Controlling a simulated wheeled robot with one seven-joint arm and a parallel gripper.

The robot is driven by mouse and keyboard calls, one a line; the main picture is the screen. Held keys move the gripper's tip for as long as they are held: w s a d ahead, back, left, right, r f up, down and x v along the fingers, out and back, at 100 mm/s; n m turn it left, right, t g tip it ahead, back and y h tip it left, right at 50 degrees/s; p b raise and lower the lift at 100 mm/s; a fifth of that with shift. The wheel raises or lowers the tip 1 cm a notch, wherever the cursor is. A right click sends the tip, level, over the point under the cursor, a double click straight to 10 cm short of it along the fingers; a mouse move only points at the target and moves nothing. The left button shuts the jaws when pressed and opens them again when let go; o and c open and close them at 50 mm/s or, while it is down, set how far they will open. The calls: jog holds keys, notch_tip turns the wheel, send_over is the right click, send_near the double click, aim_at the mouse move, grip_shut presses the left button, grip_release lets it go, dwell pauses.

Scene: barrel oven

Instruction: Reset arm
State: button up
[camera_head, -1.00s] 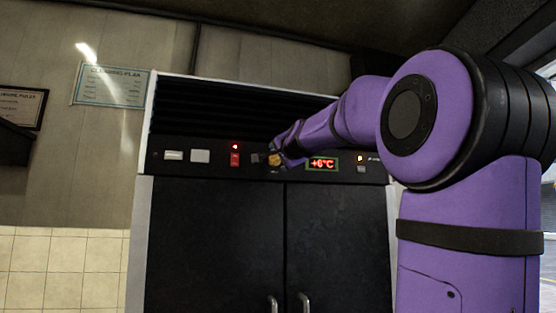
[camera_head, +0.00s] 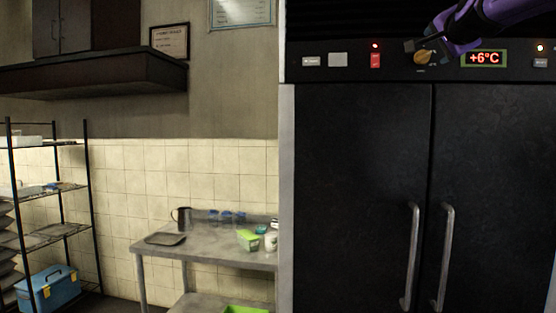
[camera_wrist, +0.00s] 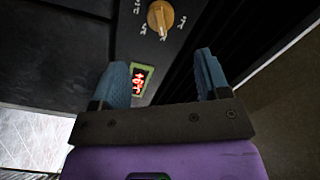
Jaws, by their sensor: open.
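My gripper (camera_wrist: 162,62) is open and empty, its two blue fingers apart in the wrist view. An orange-yellow knob (camera_wrist: 160,17) on the dark control panel shows ahead of the fingertips, apart from them. In the head view the end of my purple arm reaches in from the upper right, and the knob (camera_head: 425,58) shows just below my gripper (camera_head: 426,45). The red +6°C display (camera_head: 483,58) is right of the knob; it also shows beside the left finger in the wrist view (camera_wrist: 139,80). Most of my arm is outside the head view.
The tall black cabinet (camera_head: 360,180) has two shut doors with vertical handles (camera_head: 410,255). A metal table (camera_head: 205,255) with a jug and small containers stands left of it. A wire shelf rack (camera_head: 62,190) is at far left, under a dark hood (camera_head: 95,78).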

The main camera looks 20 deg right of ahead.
jog(key=s+a+f+n+g+y, duration=0.25)
jog(key=a+f+n+y, duration=0.55)
jog(key=a+f, duration=1)
jog(key=s+a+f+n+g, duration=0.4)
jog(key=s+f, duration=0.3)
jog(key=f, duration=0.4)
jog(key=s+a+f+n+g+y, duration=0.1)
jog(key=s+a+f+n+g, duration=0.2)
jog(key=s+a+f+n, duration=0.3)
notch_tip(320, 180, down, 6)
jog(key=shift+s+a+r+g, duration=0.15)
jog(key=shift+s+a+g, duration=0.2)
jog(key=shift+s+a, duration=0.35)
jog(key=shift+w+a, duration=0.1)
jog(key=shift+w, duration=0.05)
